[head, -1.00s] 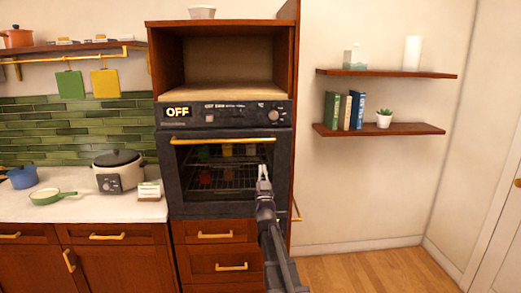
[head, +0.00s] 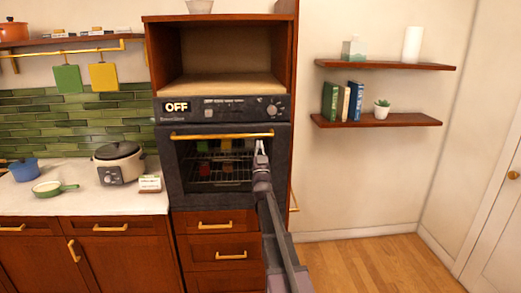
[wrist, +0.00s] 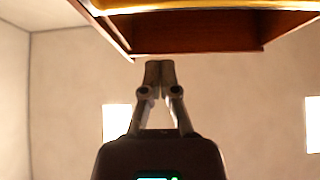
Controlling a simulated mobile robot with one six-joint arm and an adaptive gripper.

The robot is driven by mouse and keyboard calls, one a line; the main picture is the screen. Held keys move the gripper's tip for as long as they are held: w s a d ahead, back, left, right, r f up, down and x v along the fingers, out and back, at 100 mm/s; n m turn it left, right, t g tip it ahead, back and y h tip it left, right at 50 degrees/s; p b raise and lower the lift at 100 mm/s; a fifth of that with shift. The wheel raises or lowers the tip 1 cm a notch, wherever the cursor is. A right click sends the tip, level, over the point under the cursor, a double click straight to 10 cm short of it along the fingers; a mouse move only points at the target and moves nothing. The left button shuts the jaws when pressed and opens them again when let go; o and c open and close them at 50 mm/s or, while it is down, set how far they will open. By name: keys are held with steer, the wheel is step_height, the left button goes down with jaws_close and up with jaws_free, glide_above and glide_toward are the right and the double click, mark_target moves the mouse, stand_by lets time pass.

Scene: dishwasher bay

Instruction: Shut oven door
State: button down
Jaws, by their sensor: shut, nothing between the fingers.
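The oven (head: 176,105) is built into a wooden cabinet, and its display reads OFF. Its dark glass door (head: 181,205) stands upright and looks flush or nearly flush with the front; a small gap cannot be ruled out. A gold handle (head: 215,136) runs across the door's top. Racks and coloured shapes show in the glass. My gripper (head: 260,146) is shut and empty, seen in front of the door just below the handle's right end. Contact with the door cannot be told. The wrist view shows the closed fingertips (wrist: 159,66) together.
Wooden drawers (head: 216,222) with gold handles sit below the oven. A counter (head: 90,200) at left holds a cooker (head: 119,164), a green pan (head: 54,188) and a blue pot (head: 24,170). Two wall shelves (head: 385,119) hang at right, above clear wooden floor (head: 370,262).

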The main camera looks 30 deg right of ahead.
mark_target(258, 132)
steer(key=shift+w+d+r, duration=0.1)
steer(key=shift+w+d, duration=0.25)
steer(key=shift+w, duration=0.4)
steer(key=shift+w+d+r, duration=0.1)
steer(key=shift+w+d, duration=0.25)
steer(key=shift+w, duration=0.45)
steer(key=shift+w+d+r, duration=0.1)
steer(key=shift+w+d, duration=0.25)
steer(key=shift+w, duration=0.4)
steer(key=w, duration=0.1)
steer(key=w+d+r, duration=0.1)
steer(key=w, duration=0.1)
steer(key=w+d+p, duration=0.1)
steer(key=shift+w+d+r, duration=0.1)
steer(key=shift+w+r, duration=0.05)
steer(key=shift+w, duration=0.2)
steer(key=shift+s, duration=0.15)
